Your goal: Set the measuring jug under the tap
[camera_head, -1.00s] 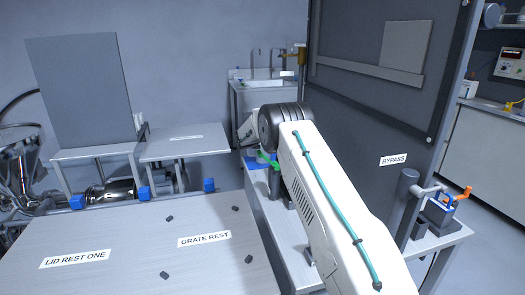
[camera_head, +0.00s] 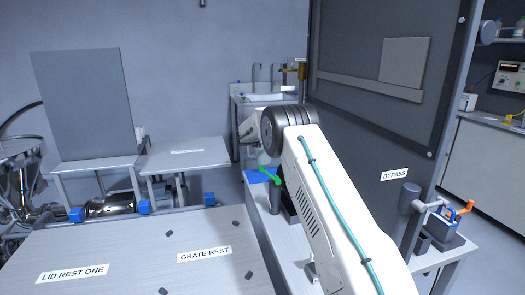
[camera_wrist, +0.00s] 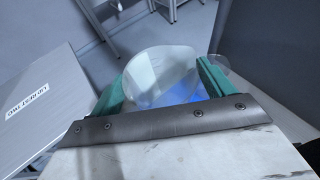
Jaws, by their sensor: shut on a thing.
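My gripper (camera_wrist: 163,82) is shut on a clear, pale measuring jug (camera_wrist: 158,72), with one teal finger on each side of it. A blue mat (camera_wrist: 196,90) shows through and behind the jug; I cannot tell whether the jug touches it. In the head view the mat (camera_head: 255,177) lies on the narrow bench, beside a bright green part (camera_head: 268,176). My arm hides much of that spot. Thin bent taps (camera_head: 255,72) stand at the sink (camera_head: 272,97) at the back; I cannot tell which tap is meant.
A tall dark panel marked BYPASS (camera_head: 375,120) stands to the right of my arm. A bench with a GRATE REST label (camera_head: 204,254) fills the lower left. Floor shows between the benches.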

